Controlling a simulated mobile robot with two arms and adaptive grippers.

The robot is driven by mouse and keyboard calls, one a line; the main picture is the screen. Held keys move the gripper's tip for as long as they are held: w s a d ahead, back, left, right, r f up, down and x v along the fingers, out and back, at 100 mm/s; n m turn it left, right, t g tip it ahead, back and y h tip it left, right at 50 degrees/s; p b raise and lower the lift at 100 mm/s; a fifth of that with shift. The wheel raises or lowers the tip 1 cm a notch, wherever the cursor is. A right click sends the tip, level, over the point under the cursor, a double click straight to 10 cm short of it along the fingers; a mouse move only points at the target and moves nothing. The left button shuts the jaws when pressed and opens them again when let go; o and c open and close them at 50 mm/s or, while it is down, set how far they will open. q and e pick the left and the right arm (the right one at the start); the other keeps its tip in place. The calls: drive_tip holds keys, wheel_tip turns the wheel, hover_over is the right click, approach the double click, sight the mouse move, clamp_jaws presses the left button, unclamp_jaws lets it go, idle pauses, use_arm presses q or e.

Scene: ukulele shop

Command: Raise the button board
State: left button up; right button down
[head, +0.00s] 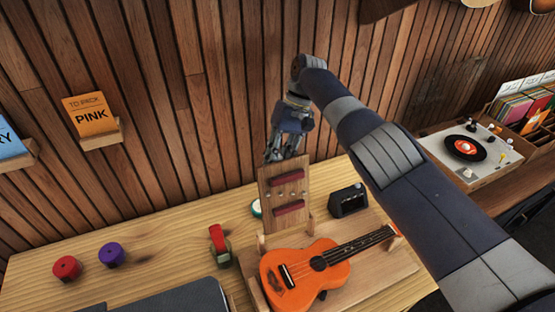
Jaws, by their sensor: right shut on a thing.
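The button board (286,194) is a wooden panel with two dark red strips and a row of small buttons between them. It is upright behind the orange ukulele (305,272). My right gripper (284,157) is shut on the board's top edge, with the arm coming in from the right. The board's lower edge is close behind the ukulele's body and the wooden stand (385,283), and I cannot tell whether it touches anything below. My left gripper is not in view.
A small black amplifier (348,201) stands right of the board. A red-and-green object (219,246) and red (67,268) and purple (111,254) rolls sit to the left. A record player (470,150) is at the far right. The slatted wall is close behind.

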drive_tip(key=shift+w+r, duration=0.1)
drive_tip(key=shift+r, duration=0.1)
drive_tip(key=c, duration=1.3)
unclamp_jaws()
drive_tip(key=shift+c, duration=0.2)
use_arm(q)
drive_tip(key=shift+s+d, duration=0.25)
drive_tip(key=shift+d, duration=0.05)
use_arm(e)
drive_tip(key=shift+r, duration=0.15)
wheel_tip(320, 180, up, 10)
drive_tip(key=shift+f, duration=0.15)
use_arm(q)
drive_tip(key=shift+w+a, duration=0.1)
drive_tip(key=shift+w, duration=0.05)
